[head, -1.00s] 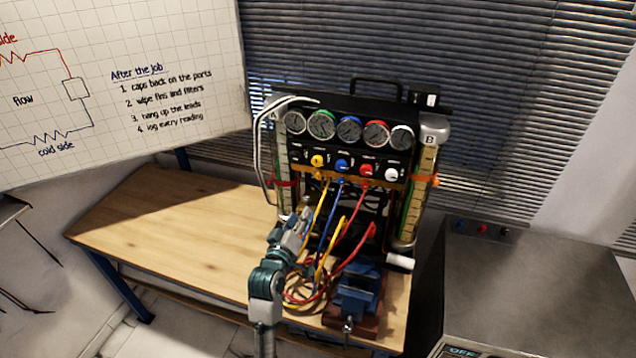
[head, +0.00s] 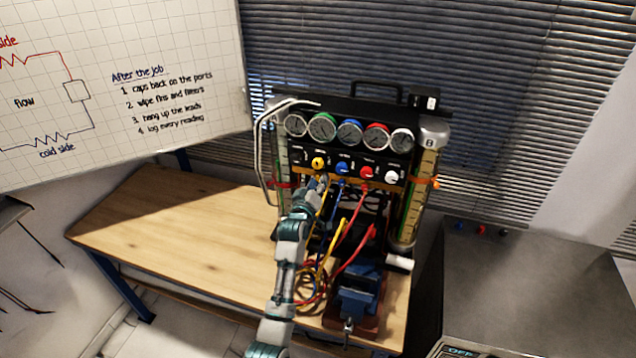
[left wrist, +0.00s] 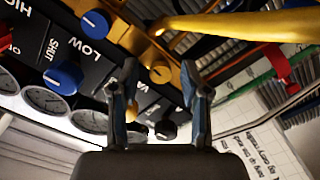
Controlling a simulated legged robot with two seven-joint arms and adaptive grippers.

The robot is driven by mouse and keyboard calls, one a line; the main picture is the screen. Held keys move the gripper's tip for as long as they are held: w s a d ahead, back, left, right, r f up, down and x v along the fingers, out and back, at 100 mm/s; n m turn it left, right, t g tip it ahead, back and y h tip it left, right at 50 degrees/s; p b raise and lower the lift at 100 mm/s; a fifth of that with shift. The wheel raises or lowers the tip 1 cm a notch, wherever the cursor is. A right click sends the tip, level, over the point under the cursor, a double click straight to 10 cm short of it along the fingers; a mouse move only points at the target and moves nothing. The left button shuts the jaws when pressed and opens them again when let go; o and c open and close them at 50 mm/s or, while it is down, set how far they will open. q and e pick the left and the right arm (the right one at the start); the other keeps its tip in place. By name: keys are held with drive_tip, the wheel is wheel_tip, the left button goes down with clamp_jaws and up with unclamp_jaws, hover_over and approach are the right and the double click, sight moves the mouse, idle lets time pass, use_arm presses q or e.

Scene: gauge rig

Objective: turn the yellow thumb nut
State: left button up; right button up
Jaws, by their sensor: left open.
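The yellow thumb nut (left wrist: 160,72) shows in the left wrist view on the brass-coloured strip below the gauge panel, between my fingertips and ahead of them. My left gripper (left wrist: 159,66) is open, one finger on each side of the nut in that picture; I cannot tell whether either touches it. In the head view my left gripper (head: 318,184) is just below the yellow knob (head: 318,162), and it hides the nut there. My right gripper is in neither view.
The gauge panel (head: 300,158) carries several gauges and coloured knobs. A yellow hose (left wrist: 245,24) passes close to my fingers, and blue and red hoses hang beside it. A blue vise (head: 358,290) stands at the bench front. The wooden bench (head: 170,225) is clear on the left.

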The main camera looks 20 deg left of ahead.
use_arm(q)
drive_tip(key=shift+a, duration=0.15)
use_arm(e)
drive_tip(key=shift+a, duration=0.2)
use_arm(q)
drive_tip(key=shift+c, duration=0.7)
clamp_jaws()
drive_tip(key=shift+f+n+p, duration=0.15)
drive_tip(key=shift+n+p, duration=0.25)
drive_tip(key=shift+p, duration=0.15)
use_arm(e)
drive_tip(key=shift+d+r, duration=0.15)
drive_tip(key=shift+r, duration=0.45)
use_arm(q)
drive_tip(key=shift+o, duration=0.7)
unclamp_jaws()
